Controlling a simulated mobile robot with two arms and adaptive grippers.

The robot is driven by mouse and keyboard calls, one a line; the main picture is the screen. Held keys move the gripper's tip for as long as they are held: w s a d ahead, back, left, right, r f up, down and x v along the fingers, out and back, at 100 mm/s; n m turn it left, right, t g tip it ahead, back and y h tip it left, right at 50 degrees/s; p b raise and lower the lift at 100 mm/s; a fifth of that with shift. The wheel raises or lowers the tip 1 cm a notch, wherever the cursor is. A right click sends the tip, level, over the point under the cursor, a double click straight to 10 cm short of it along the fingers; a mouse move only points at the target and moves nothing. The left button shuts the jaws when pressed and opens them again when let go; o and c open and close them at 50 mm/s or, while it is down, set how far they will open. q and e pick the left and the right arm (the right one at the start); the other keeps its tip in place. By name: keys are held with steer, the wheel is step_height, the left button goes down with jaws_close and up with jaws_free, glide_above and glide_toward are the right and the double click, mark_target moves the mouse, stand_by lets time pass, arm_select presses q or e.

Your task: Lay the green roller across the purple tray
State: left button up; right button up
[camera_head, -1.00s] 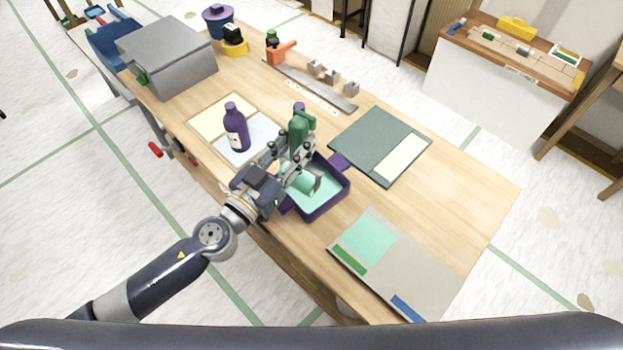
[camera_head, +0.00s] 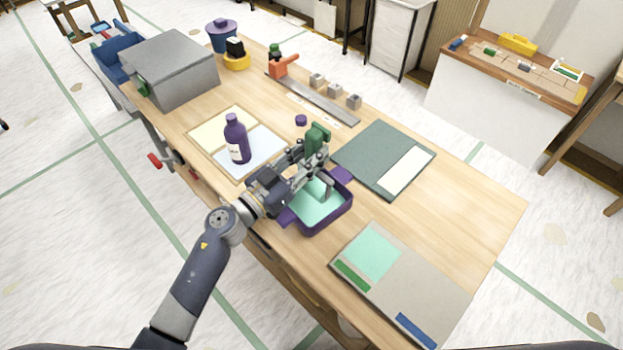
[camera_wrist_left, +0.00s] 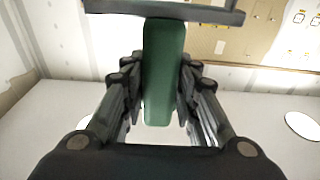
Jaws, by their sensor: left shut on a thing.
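The purple tray (camera_head: 341,217) sits on the wooden table near its front edge, with light green liquid or lining (camera_head: 316,208) inside. My left gripper (camera_head: 318,165) is over the tray's back left part. It is shut on the green roller (camera_head: 317,139), whose green part stands up above the fingers. In the left wrist view, the green roller (camera_wrist_left: 163,75) stands upright between the two fingers (camera_wrist_left: 158,95). The roller's lower end is partly hidden by the gripper, so I cannot tell whether it touches the tray. My right gripper is not in view.
A purple bottle (camera_head: 236,140) stands left of the tray on pale sheets. A small purple cap (camera_head: 301,120) lies behind. A dark green board (camera_head: 372,150) and a grey board (camera_head: 432,290) lie to the right.

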arm_select(q)
step_height(320, 180, down, 5)
steer(key=shift+f+b, duration=0.15)
steer(key=shift+b, duration=0.7)
